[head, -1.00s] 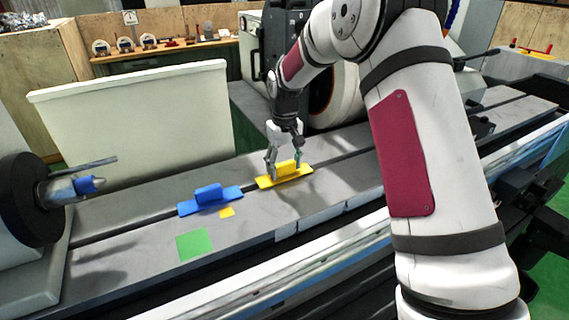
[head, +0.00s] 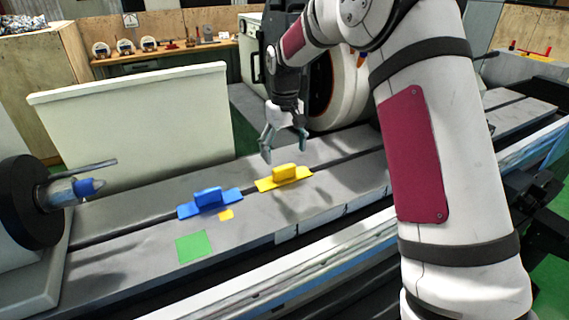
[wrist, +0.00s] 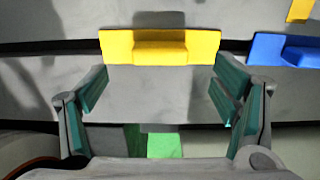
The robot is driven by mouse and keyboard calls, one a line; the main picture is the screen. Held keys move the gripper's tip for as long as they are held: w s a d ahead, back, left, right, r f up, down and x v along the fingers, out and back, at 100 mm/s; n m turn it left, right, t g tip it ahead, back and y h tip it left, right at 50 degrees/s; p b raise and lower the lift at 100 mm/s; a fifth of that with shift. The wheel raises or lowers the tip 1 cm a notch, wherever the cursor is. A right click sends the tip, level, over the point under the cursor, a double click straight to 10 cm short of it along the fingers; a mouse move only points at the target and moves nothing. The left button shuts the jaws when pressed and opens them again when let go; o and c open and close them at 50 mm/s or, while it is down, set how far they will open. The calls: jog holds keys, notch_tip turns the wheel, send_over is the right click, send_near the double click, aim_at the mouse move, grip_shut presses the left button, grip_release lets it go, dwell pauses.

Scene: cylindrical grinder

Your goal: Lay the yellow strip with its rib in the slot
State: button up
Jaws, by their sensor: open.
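The yellow strip (head: 284,179), with a raised grip block on its middle, lies on the grey machine table in line with the long dark slot (head: 343,159). In the wrist view the strip (wrist: 117,47) covers the slot, which shows as a dark band (wrist: 45,47) on either side. The strip's rib is hidden beneath it, so I cannot tell how deep it sits. My gripper (head: 285,153) is open and empty, above and apart from the strip. In the wrist view its fingers (wrist: 160,80) are spread wide below the strip.
A blue strip (head: 210,202) of similar shape lies on the slot to the left. A small yellow patch (head: 226,214) and a green patch (head: 192,246) mark the table. A pale upright panel (head: 135,120) stands behind, and a blue-tipped spindle (head: 75,190) is at left.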

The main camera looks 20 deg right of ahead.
aim_at(285, 168)
notch_tip(285, 168, up, 6)
jog(key=shift+f, duration=0.15)
dwell(0.3)
jog(key=s+r+m+t, duration=0.1)
jog(key=s+r, duration=0.5)
jog(key=s, duration=0.4)
jog(key=s+r+t, duration=0.2)
jog(key=s+r, duration=0.4)
jog(key=s, duration=0.3)
jog(key=s+f+t, duration=0.1)
jog(key=s+f, duration=0.1)
jog(key=s, duration=0.7)
jog(key=s+f+m+t, duration=0.1)
jog(key=s+f, duration=0.1)
jog(key=s, duration=0.7)
jog(key=shift+s+d, duration=0.15)
jog(key=shift+f, duration=0.1)
